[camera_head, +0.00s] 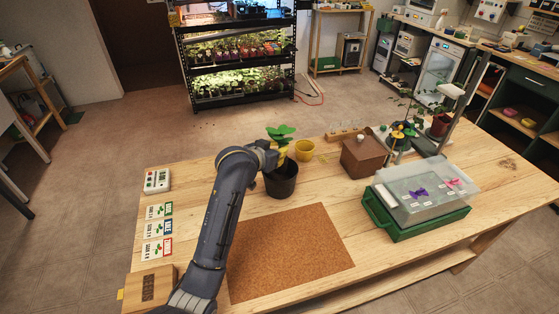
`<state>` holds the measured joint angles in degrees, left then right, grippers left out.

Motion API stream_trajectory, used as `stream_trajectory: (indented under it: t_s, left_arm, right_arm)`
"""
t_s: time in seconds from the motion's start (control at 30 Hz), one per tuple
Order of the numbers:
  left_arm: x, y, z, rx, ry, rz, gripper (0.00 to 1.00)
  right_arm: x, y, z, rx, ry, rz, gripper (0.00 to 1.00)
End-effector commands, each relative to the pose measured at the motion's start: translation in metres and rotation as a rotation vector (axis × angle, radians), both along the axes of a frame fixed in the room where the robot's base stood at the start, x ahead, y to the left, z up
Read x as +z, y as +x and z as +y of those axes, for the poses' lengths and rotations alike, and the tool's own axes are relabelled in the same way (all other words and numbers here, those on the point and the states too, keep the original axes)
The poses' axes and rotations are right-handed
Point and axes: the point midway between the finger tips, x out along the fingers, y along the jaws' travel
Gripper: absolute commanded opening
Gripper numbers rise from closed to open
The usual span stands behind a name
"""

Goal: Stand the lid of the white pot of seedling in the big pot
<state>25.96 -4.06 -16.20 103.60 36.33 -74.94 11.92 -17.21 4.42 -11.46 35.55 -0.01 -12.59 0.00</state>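A leafy green seedling (281,132) stands above the big dark pot (281,183), with a yellowish part below its leaves. My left gripper (272,157) is at the left side of this seedling, over the big pot's rim. Its fingers are small and partly hidden, so I cannot tell whether they grip the seedling or whether it rests in the pot. I cannot make out a white pot or a lid for certain. My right gripper is out of view.
A brown cork mat (290,255) lies clear in front of the big pot. A brown box (363,158) and a green crate (425,219) with a translucent lid (428,190) stand right. Cards (157,229) and a wooden block (149,288) lie left on the table.

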Motion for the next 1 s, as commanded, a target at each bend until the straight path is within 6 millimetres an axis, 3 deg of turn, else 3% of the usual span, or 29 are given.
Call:
stream_trajectory:
  t_s: [0.17,0.5,1.0]
  left_arm:
    - [-0.008,0.000,0.000,0.000,0.000,0.001,0.00]
    - [-0.044,0.000,0.000,0.000,0.000,0.001,0.00]
    - [-0.051,0.000,0.000,0.000,0.000,0.000,0.00]
  right_arm:
    - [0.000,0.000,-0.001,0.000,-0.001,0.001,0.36]
    - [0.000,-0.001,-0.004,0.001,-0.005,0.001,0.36]
    - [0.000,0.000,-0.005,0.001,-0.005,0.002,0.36]
